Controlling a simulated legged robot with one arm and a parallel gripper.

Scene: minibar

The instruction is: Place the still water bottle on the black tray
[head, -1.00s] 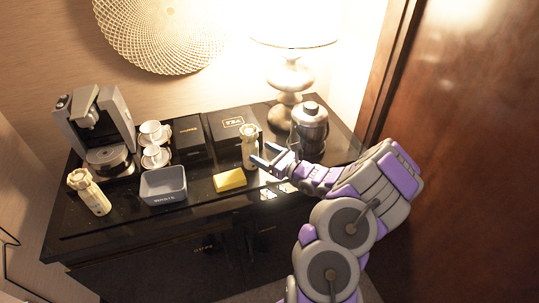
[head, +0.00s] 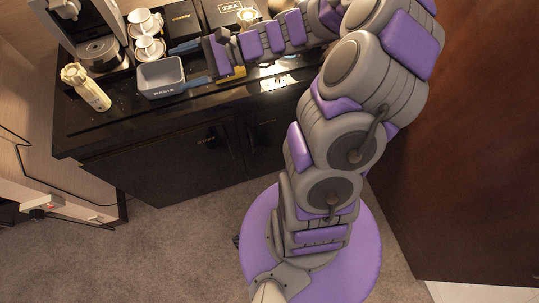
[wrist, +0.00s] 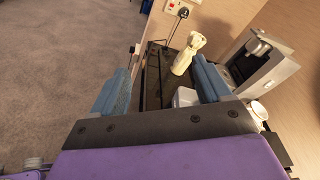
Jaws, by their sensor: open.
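A cream bottle (head: 88,88) stands at the left end of the glossy black counter, and it also shows in the wrist view (wrist: 187,54). A second cream bottle (head: 248,17) shows partly behind my arm near the tea box. I cannot read which one is still water. My gripper (head: 180,67) is open and empty, pointing left over the grey waste bin, to the right of the left bottle. In the wrist view, my blue fingers (wrist: 160,65) are spread apart, with the bottle beyond the right fingertip. I cannot tell a separate black tray from the black counter surface.
The grey waste bin (head: 160,78) sits right of the left bottle. A coffee machine (head: 92,30) and white cups (head: 147,35) stand behind it. A yellow block (head: 232,74) is partly hidden by my arm. The counter's front edge (head: 130,135) is clear.

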